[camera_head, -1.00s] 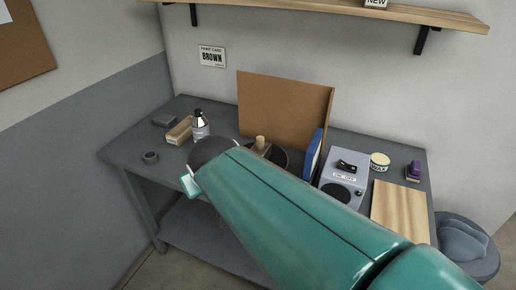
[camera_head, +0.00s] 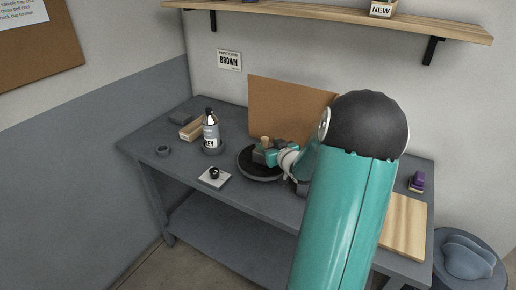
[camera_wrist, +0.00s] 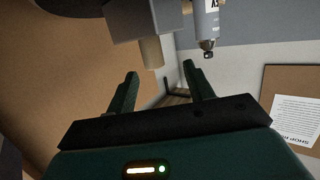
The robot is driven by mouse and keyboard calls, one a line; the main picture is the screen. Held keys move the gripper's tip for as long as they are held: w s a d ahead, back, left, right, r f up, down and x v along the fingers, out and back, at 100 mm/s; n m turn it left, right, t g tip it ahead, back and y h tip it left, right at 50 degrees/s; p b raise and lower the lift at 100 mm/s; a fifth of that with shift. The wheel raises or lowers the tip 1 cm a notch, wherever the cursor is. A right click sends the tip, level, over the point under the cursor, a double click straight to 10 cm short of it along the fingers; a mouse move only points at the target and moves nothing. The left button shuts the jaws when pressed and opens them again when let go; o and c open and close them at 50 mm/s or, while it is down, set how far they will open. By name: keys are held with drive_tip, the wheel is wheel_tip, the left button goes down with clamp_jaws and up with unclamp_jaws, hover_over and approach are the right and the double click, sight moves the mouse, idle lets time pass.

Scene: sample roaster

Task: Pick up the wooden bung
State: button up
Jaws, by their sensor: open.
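The wooden bung (camera_head: 265,140) is a small tan cylinder standing upright above the black round turntable (camera_head: 246,172). In the wrist view, which is upside down, the bung (camera_wrist: 151,52) sticks out from a grey block (camera_wrist: 143,20). My gripper (camera_wrist: 160,70) is open, with its two dark green fingers pointing toward the bung. The bung shows between the fingers' lines, slightly nearer the left one, and looks just beyond the fingertips. No contact can be made out. In the head view my teal gripper is beside the bung at its right, and its fingertips are hard to make out.
A bottle (camera_head: 211,132) stands left of the turntable, also visible in the wrist view (camera_wrist: 206,22). A white tile with a black ring (camera_head: 214,177) lies in front. A brown board (camera_head: 285,108) stands behind. A wooden board (camera_head: 405,225) and purple item (camera_head: 417,181) lie right.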

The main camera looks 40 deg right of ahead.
sight(262, 138)
drive_tip(key=shift+d+f+t, duration=0.2)
drive_tip(key=shift+d+t, duration=0.1)
drive_tip(key=shift+d, duration=0.1)
drive_tip(key=shift+x, duration=3.55)
drive_tip(key=c, duration=1.1)
